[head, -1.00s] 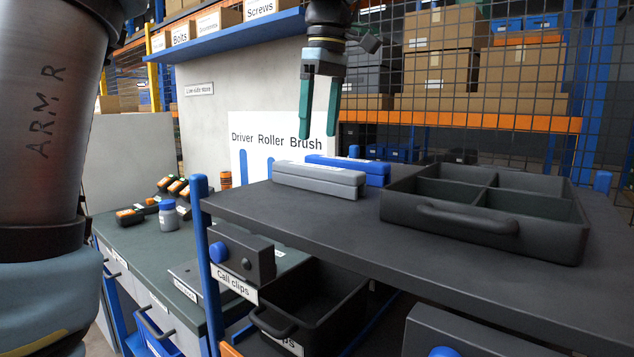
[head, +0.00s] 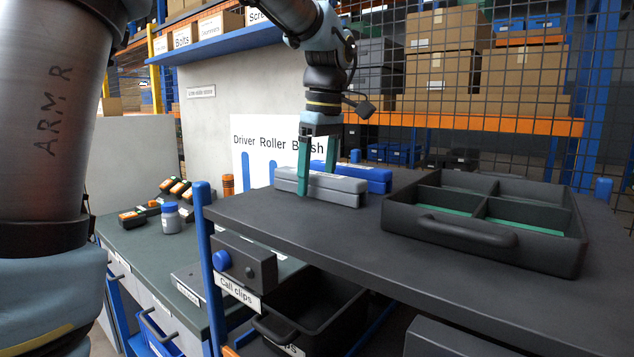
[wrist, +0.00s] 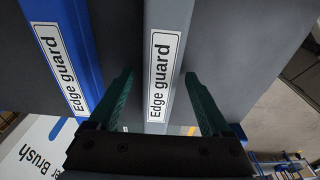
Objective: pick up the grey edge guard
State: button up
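The grey edge guard (head: 345,190) is a long two-part bar lying on the dark shelf top. In the wrist view the grey guard (wrist: 165,20) carries an "Edge guard" label and runs between my fingers. My gripper (head: 316,180) is open, its green fingers pointing down, one in front of the grey bar and one behind it. In the wrist view my gripper (wrist: 160,76) shows a gap on both sides of the bar. A blue edge guard (head: 377,178) lies parallel just behind the grey one; it also shows in the wrist view (wrist: 70,50), left of my left finger.
A black divided tray (head: 452,230) with a handle stands to the right on the same shelf top (head: 340,230). A blue post (head: 201,220) rises at the shelf's left corner. A white sign board (head: 262,150) and wire mesh stand behind.

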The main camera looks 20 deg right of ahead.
aim_at(317, 173)
grip_shut()
dwell(0.5)
jog(key=shift+r, duration=0.1)
notch_tip(317, 173, up, 10)
jog(key=shift+f+b, duration=0.1)
jog(key=shift+b, duration=0.4)
jog(key=c, duration=0.6)
grip_release()
jog(key=shift+c, duration=0.2)
grip_shut()
